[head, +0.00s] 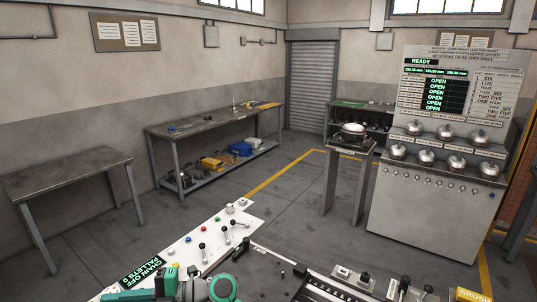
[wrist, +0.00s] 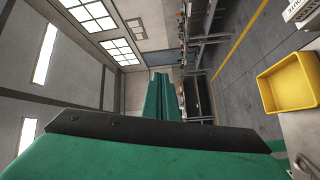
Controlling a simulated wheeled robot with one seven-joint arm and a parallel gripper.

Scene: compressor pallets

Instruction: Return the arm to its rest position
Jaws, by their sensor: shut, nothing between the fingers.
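In the wrist view my gripper (wrist: 163,92) shows as two long green fingers lying side by side beyond a dark bolted bar. The fingers are shut, with nothing held between them. They point into open air toward the far wall and windows, and the picture is turned on its side. In the head view green parts of my arm show at the bottom edge, left of centre, over the white control panel (head: 190,250). My fingertips cannot be made out there, and most of the arm is out of the picture.
A console (head: 435,205) with several metal domes and a lit "READY" board stands at right. A small stand (head: 345,180) is beside it. Workbenches (head: 65,175) line the left wall. A yellow bin (wrist: 300,83) is near my gripper's right. The middle floor is clear.

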